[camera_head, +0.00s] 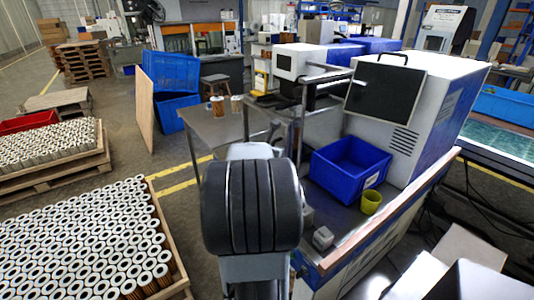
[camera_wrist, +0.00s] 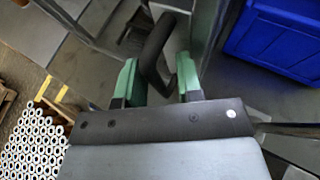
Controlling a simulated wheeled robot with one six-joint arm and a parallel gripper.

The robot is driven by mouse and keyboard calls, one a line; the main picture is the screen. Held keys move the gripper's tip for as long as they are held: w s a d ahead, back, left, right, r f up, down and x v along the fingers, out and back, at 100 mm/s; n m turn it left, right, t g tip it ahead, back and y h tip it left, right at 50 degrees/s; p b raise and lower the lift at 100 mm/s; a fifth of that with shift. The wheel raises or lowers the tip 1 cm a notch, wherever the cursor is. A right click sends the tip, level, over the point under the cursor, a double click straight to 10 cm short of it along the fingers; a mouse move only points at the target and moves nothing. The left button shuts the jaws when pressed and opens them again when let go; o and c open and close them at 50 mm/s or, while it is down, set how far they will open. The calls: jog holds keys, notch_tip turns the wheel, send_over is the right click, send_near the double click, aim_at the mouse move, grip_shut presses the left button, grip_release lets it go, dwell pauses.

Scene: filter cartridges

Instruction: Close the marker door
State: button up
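In the wrist view a curved black handle (camera_wrist: 153,62) stands between the two green-tipped fingers of my gripper (camera_wrist: 158,82). The handle lies close against the left finger, and its lower end reaches near the right one. Whether both fingers press on it is not clear. A greenish-grey panel edge (camera_wrist: 203,42) shows beside the handle; it may belong to the door. In the head view my arm hides the gripper and the handle. A dark frame (camera_head: 301,120) with a grey top bar stands just behind my arm.
A blue bin (camera_head: 318,166) stands on the bench right of my arm, with a yellow cup (camera_head: 371,203) and a small grey block (camera_head: 323,238) near it. A large white machine (camera_head: 433,105) with a dark panel (camera_head: 385,96) stands behind. Trays of cartridges (camera_head: 80,240) lie at left.

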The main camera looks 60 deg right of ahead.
jog(key=p+v, duration=0.2)
jog(key=v, duration=1.1)
jog(key=shift+a+p, duration=0.2)
jog(key=shift+p, duration=0.15)
jog(key=shift+w+r, duration=0.1)
jog(key=a+f+m+g+y+p, duration=0.15)
jog(key=a+f+m+y, duration=0.4)
jog(key=a+m, duration=0.85)
jog(key=w+a+r+m+t+y+p, duration=0.1)
jog(key=a+r+m+y+p, duration=0.1)
jog(key=a, duration=0.7)
jog(key=w+a+r+m+t+y+p, duration=0.1)
jog(key=a+m+y+p, duration=0.2)
jog(key=a, duration=0.6)
jog(key=y, duration=0.2)
jog(key=shift+r+m+t+y, duration=0.35)
jog(key=shift+r+m, duration=0.05)
